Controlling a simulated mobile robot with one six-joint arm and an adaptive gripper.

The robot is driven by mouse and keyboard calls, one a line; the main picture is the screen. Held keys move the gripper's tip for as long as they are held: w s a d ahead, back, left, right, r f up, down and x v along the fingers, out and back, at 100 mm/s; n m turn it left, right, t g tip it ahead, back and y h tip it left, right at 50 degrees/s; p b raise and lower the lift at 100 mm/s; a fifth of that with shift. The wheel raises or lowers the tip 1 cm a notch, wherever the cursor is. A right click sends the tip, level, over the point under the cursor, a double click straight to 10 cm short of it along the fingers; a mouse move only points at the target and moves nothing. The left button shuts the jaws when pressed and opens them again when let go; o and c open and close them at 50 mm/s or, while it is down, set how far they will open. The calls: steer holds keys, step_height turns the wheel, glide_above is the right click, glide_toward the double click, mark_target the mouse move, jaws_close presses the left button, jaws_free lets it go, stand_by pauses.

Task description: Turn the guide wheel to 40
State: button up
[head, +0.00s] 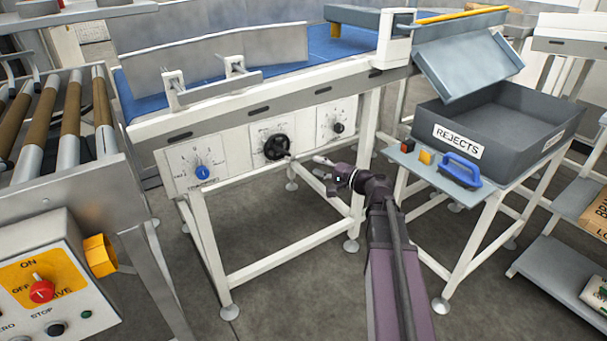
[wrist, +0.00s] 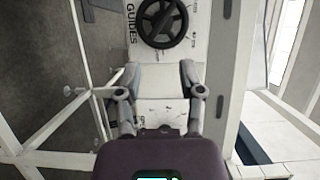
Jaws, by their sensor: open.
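The guide wheel (head: 277,147) is a black spoked handwheel on the middle white dial plate under the conveyor. In the wrist view the wheel (wrist: 163,22) is at the top, beside the sideways word GUIDES on its plate. My gripper (head: 323,170) is to the right of the wheel and a little lower in the head view, apart from it. In the wrist view my gripper (wrist: 159,76) has its two fingers spread with nothing held between them, and the wheel lies beyond the fingertips. The wheel's scale is too small to read.
A blue-knob dial (head: 202,172) is left of the wheel, and a small black-knob dial (head: 337,127) right. White frame legs (head: 361,150) stand close to my arm. A REJECTS bin (head: 500,125) and blue-handled object (head: 460,168) sit on the right table (head: 420,168).

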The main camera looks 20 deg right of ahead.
steer(key=s+a+r+n+g+h+p, duration=0.3)
steer(key=s+a+n+g+p, duration=0.4)
steer(key=a+p, duration=0.5)
steer(key=s+d+r+n+g+h+p, duration=0.2)
steer(key=s+r+g+h+p, duration=0.3)
steer(key=s+p, duration=0.5)
step_height(320, 180, up, 3)
steer(key=h+p, duration=0.2)
steer(key=p, duration=0.4)
steer(key=shift+d+g, duration=0.3)
steer(key=shift+g, duration=0.1)
steer(key=shift+s+f, duration=0.1)
stand_by(0.5)
steer(key=shift+s+d+f+n+g+h, duration=0.1)
steer(key=shift+s+d+n+g+h, duration=0.3)
steer(key=shift+s+h, duration=0.4)
